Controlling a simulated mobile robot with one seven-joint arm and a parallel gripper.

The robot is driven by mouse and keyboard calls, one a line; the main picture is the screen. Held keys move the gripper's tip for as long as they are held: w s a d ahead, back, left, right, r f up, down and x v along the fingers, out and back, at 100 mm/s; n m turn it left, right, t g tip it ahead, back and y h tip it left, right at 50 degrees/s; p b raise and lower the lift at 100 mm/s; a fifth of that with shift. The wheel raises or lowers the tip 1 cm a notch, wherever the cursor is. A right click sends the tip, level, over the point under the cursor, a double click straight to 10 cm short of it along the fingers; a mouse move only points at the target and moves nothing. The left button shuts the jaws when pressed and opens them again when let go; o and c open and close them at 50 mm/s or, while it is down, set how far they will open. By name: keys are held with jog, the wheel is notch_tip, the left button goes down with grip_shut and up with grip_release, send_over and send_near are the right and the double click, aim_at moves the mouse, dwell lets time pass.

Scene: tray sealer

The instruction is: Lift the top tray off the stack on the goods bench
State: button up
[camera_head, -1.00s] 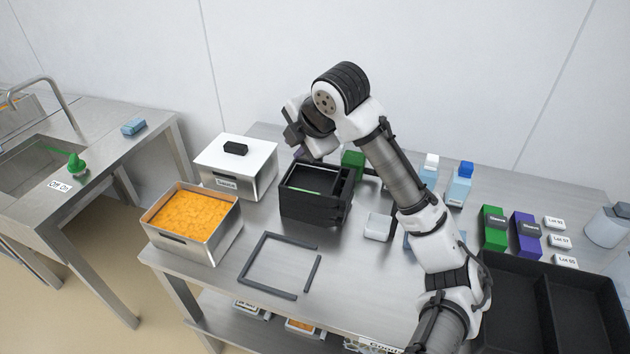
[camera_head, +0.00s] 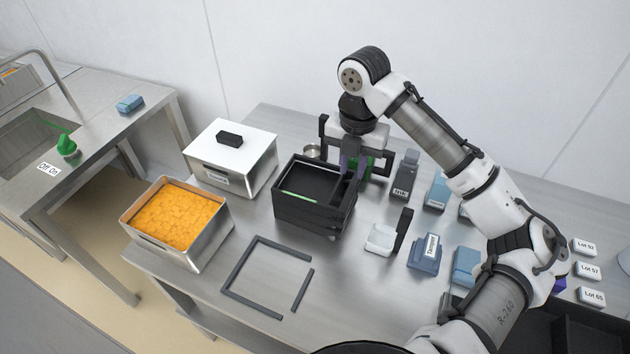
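The stack of black trays (camera_head: 290,213) stands near the middle of the goods bench (camera_head: 200,290). The top tray looks empty and open, with a green strip showing at its near inner side. I cannot tell the single trays apart. My gripper (camera_head: 352,168) points down at the back right corner of the stack, close to its rim. Purple and green surfaces show around the fingertips. The finger ends are partly hidden, so I cannot tell whether they touch the tray or how wide they are apart.
A lidded steel container (camera_head: 230,165) and a steel bin of orange pieces (camera_head: 165,220) stand left of the stack. A grey frame (camera_head: 240,265) lies in front. A white scoop-like item (camera_head: 381,239) and blue items (camera_head: 425,254) stand to the right.

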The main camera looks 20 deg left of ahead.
aim_at(349, 195)
notch_tip(349, 195, down, 10)
jog(key=shift+s+r+p, duration=0.1)
jog(key=shift+p, duration=1.1)
jog(key=c, duration=0.4)
grip_shut()
jog(key=shift+r, duration=0.1)
